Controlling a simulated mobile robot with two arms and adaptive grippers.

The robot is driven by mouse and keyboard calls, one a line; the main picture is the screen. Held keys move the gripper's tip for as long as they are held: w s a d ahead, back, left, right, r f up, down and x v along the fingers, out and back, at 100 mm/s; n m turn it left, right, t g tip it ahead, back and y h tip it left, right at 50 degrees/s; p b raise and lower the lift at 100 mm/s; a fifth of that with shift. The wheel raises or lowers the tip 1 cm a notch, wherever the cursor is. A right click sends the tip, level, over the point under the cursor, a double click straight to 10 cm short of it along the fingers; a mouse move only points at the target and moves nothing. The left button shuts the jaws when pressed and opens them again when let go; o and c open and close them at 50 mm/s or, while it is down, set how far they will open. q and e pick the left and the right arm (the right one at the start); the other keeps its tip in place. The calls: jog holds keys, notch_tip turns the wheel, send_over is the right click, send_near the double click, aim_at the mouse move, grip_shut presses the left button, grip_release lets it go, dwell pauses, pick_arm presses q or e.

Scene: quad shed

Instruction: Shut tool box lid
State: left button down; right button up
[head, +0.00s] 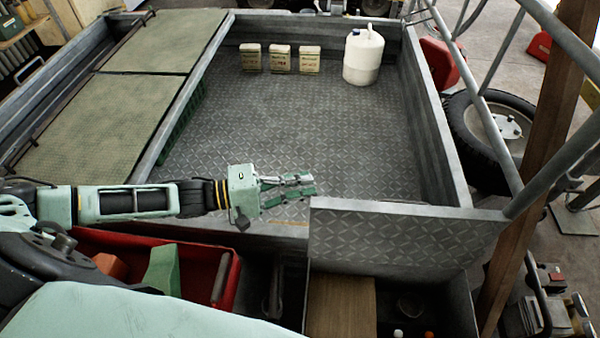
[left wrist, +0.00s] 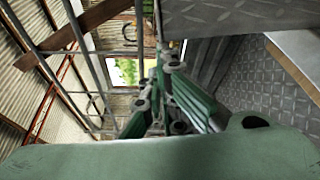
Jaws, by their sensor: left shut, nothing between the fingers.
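The tool box lid (head: 400,240) appears to be the grey diamond-plate panel standing up at the lower right of the head view. Below it the box (head: 459,305) is open. My left gripper (head: 311,187) is shut and empty, pointing right, level with the lid's upper left corner and over the trailer bed's near edge. I cannot tell whether it touches the lid. In the left wrist view my left gripper (left wrist: 155,92) shows its green fingers together. A diamond-plate surface (left wrist: 255,85) lies to their right; I cannot tell if it is the lid. My right gripper is out of view.
The box holds a wooden board (head: 340,305) and small bottles (head: 398,333). A red tray (head: 215,262) is left of it. The trailer bed (head: 300,125) is mostly clear, with cartons (head: 280,59) and a white jug (head: 363,58) at the back. A rail and post (head: 545,130) stand right.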

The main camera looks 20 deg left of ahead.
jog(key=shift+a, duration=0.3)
pick_arm(q)
jog(key=shift+s, duration=0.1)
